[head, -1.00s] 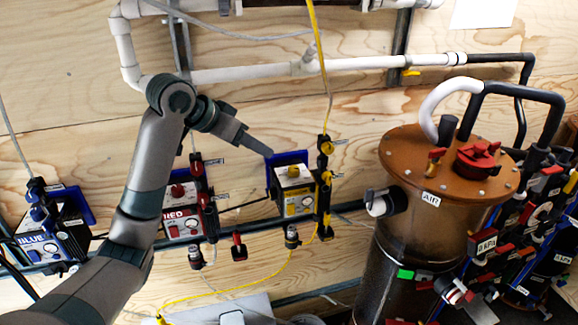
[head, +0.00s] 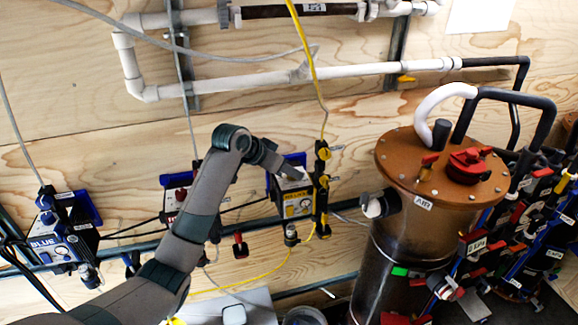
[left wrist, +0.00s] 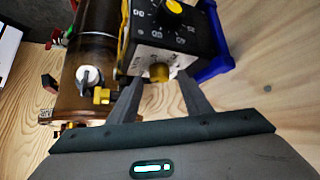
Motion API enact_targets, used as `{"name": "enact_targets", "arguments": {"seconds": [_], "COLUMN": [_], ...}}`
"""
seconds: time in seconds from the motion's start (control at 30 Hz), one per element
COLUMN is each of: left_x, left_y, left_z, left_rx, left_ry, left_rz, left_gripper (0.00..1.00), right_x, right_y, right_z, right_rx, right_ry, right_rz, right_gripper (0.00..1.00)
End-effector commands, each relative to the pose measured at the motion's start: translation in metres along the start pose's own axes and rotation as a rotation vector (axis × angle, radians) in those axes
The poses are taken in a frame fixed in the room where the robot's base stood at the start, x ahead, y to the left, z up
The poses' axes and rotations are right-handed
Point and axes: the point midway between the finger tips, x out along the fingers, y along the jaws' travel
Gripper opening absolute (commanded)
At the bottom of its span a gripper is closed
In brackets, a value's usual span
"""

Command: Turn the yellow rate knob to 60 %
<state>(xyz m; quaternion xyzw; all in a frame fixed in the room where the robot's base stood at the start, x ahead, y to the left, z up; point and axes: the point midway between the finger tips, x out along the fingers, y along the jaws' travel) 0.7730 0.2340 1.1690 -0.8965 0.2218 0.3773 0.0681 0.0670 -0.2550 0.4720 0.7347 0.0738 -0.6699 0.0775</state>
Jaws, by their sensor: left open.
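The yellow-labelled pump box (head: 295,205) stands on the wall rail in the head view. In the left wrist view it appears upside down, with a yellow knob (left wrist: 173,6) amid a numbered scale on its dark face; its setting is not readable. A second yellow knob (left wrist: 158,72) sticks out of the box's white-labelled side. My left gripper (left wrist: 158,88) is open, its fingers on either side of this second knob; contact cannot be told. In the head view my left gripper (head: 292,174) is over the box's top and hides the knob there. My right gripper is not in view.
A yellow-handled valve column (head: 323,182) stands close right of the box. A brown-lidded tank (head: 400,160) is further right. A red-knobbed box (head: 172,195) is partly behind my arm, and a blue box (head: 62,245) is far left. White pipes (head: 300,72) run above.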

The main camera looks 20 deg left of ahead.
Motion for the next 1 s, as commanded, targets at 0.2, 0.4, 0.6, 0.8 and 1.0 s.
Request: {"name": "enact_targets", "arguments": {"seconds": [0.2, 0.4, 0.6, 0.8, 1.0], "left_x": [0.0105, 0.0111, 0.0109, 0.0107, 0.0107], "left_y": [-0.0001, 0.0, 0.0, 0.0001, 0.0006], "left_z": [0.0006, 0.0007, 0.0005, 0.0004, 0.0004], "left_rx": [0.001, 0.001, 0.001, 0.0, -0.018], "left_ry": [-0.001, 0.0, 0.0, 0.0, 0.002], "left_rz": [-0.001, -0.001, -0.001, -0.001, -0.019], "left_gripper": [0.44, 0.44, 0.13, 0.03, 0.03], "right_x": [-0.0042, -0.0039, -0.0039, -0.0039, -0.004], "right_y": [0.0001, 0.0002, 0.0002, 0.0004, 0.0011], "right_z": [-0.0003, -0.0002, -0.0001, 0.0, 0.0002], "right_rx": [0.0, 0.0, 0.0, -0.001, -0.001], "right_ry": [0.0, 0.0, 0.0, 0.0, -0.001], "right_rz": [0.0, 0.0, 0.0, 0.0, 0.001], "right_gripper": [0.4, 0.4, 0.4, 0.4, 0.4]}}
